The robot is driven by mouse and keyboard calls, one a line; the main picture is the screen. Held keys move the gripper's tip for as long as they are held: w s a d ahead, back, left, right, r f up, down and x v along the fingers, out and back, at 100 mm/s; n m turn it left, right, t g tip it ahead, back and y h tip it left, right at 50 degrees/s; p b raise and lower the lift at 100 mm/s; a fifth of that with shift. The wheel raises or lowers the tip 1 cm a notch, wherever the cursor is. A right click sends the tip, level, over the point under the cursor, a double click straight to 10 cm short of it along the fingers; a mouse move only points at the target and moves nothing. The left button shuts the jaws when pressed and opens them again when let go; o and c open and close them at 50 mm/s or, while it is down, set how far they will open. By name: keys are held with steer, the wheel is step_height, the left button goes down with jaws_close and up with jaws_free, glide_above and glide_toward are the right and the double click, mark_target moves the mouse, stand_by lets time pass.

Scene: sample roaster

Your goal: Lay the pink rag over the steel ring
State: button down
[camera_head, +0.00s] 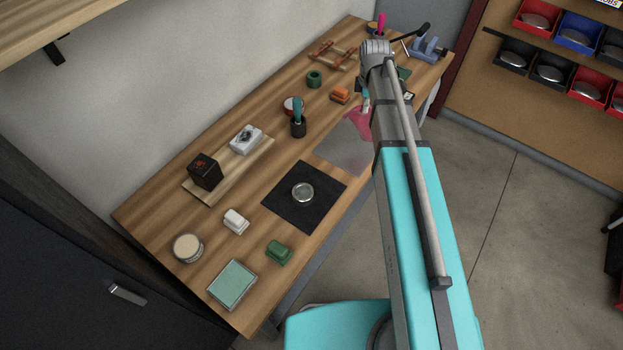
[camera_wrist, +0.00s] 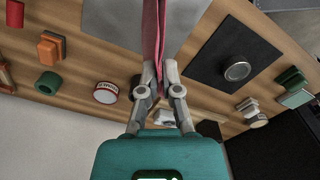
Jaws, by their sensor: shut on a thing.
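My gripper (camera_wrist: 159,72) is shut on the pink rag (camera_wrist: 154,38), which hangs as a narrow pink strip between its fingers. In the head view the rag (camera_head: 358,121) shows beside my arm, above the far end of the grey sheet (camera_head: 335,158); my arm hides part of it. A round, flat steel piece, apparently the steel ring (camera_head: 302,192), lies on the black mat (camera_head: 275,208) nearer the front left. In the wrist view the ring (camera_wrist: 238,71) is right of the gripper, apart from the rag. Whether its middle is open is unclear.
A dark cup with a teal-handled tool (camera_head: 298,128) stands behind the grey sheet. A wooden board (camera_head: 222,190) carries a dark box and a white box. A white block (camera_head: 236,221), green block (camera_head: 279,252), round tin (camera_head: 187,248) and green-topped box (camera_head: 232,285) surround the mat's near side.

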steer(key=s+a+r+p, duration=0.2)
steer(key=s+a+r, duration=0.1)
steer(key=s+a, duration=1.5)
steer(key=shift+s+a+p, duration=0.2)
steer(key=shift+p, duration=0.1)
steer(key=shift+w+a, duration=0.1)
steer(key=shift+a, duration=0.1)
steer(key=shift+w+a+f+m+b, duration=0.5)
steer(key=shift+w+a+m, duration=0.85)
steer(key=shift+a+m, duration=6.1)
steer(key=shift+m, duration=0.75)
steer(key=s+d+f+b, duration=0.1)
steer(key=d+f+b, duration=0.4)
steer(key=d+b, duration=0.1)
steer(key=s+d+f+b, duration=0.2)
steer(key=d+f+b, duration=0.3)
steer(key=d, duration=0.4)
steer(key=s+d+f+b, duration=0.1)
steer(key=d+f+b, duration=0.5)
steer(key=d+f, duration=0.1)
steer(key=shift+s+d+f+b, duration=0.25)
steer(key=shift+d+b, duration=0.05)
steer(key=shift+d, duration=0.1)
steer(key=shift+s+d+f+b, duration=0.1)
steer(key=shift+d+f+b, duration=0.35)
steer(key=shift+d, duration=0.25)
